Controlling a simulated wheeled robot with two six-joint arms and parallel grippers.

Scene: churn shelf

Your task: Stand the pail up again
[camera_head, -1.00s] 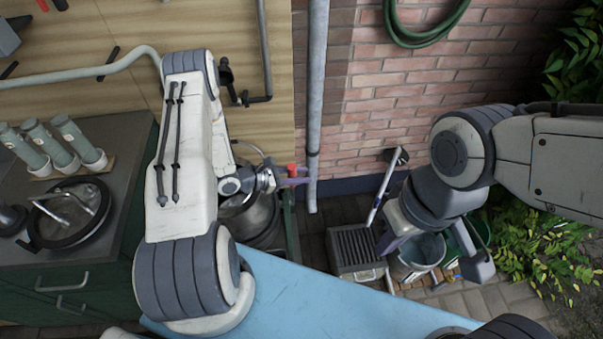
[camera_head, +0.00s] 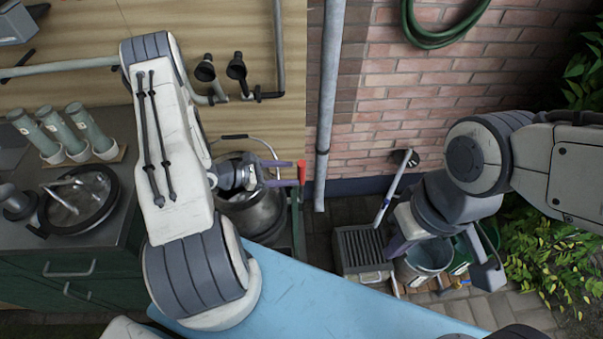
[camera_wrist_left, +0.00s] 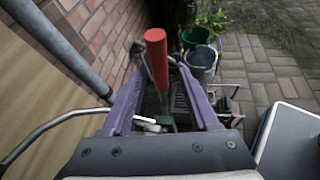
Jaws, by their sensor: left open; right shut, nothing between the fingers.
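A shiny round steel pail (camera_head: 250,212) shows behind my left forearm in the head view. My arm hides part of it, and I cannot tell how far it is tilted. My left gripper (camera_head: 282,183) is open at its upper right side. A red grip (camera_head: 301,172) stands at its fingertips. In the left wrist view the red grip (camera_wrist_left: 156,60) lies in line with the gap between the purple fingers (camera_wrist_left: 160,105), with no clear contact. My right gripper (camera_head: 397,245) is shut and empty, beside a grey bucket (camera_head: 430,255) that stands upright on the paving.
A ribbed grey crate (camera_head: 362,250) stands left of the bucket, with a long-handled tool (camera_head: 397,187) leaning behind it. A wall pipe (camera_head: 330,110) runs down right of the red grip. A counter with a round lidded vessel (camera_head: 75,210) is at left.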

